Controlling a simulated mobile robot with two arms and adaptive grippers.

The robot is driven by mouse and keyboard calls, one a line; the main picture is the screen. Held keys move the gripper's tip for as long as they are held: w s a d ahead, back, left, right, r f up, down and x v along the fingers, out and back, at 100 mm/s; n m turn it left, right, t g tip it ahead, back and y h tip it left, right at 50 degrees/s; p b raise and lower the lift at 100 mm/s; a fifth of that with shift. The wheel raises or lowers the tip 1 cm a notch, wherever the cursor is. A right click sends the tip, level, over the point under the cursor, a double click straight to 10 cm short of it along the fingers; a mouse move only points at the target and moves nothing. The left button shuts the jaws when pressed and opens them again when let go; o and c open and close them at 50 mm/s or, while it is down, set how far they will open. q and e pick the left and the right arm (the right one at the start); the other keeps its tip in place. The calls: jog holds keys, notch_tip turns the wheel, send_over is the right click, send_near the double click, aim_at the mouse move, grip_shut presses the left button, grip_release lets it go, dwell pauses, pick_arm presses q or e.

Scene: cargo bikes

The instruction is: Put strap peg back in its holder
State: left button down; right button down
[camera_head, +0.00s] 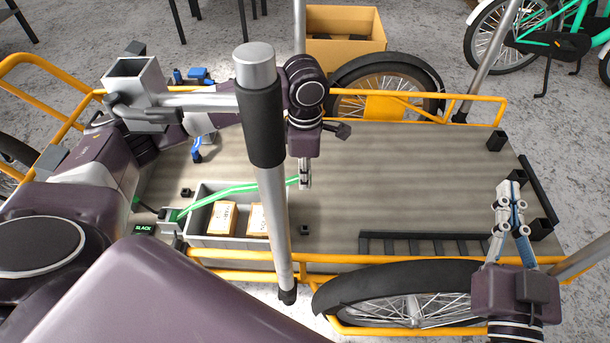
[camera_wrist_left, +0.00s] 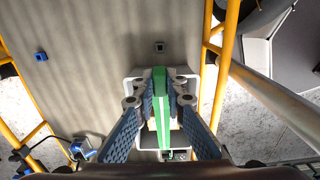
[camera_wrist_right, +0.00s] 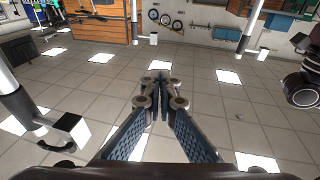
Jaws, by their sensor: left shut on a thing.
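A green strap (camera_head: 240,188) runs from a grey fitting beside the black SLACK display (camera_head: 143,229) to my left gripper (camera_head: 305,183). In the left wrist view, that gripper (camera_wrist_left: 159,97) is shut on the strap's end (camera_wrist_left: 159,80), above the bed. The peg itself is not clearly distinguishable between the fingers. A small black block with a square opening (camera_head: 304,230) sits on the bed right of the grey bin; it also shows in the left wrist view (camera_wrist_left: 160,47). I cannot tell whether it is the holder. My right gripper (camera_head: 509,195) is empty, its fingertips together.
The grey bin (camera_head: 228,241) holds cardboard boxes. A second small black block (camera_head: 187,192) sits near it. Blue strap hardware (camera_head: 197,155) lies toward the back left. A grey post (camera_head: 272,210) crosses the view. Yellow rails (camera_head: 420,258) edge the bed; its right middle is clear.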

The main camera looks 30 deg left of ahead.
pick_arm(q)
jog(key=shift+r+p, duration=0.35)
jog(key=shift+r, duration=0.2)
jog(key=shift+r+p, duration=0.35)
jog(key=shift+r, duration=0.2)
jog(key=shift+r+p, duration=0.3)
jog(key=shift+r, duration=0.35)
pick_arm(e)
jog(key=shift+s+d+f+g+h, duration=0.4)
jog(key=shift+f+g, duration=0.65)
jog(key=shift+f, duration=1.05)
jog(key=shift+s+d+f+g+h, duration=0.35)
jog(key=shift+f+g, duration=0.65)
jog(key=shift+f, duration=1.1)
jog(key=shift+s+d+f+g+h, duration=0.35)
jog(key=shift+f+g, duration=0.7)
jog(key=shift+f, duration=1.05)
jog(key=shift+s+r, duration=0.1)
jog(key=shift+s, duration=0.05)
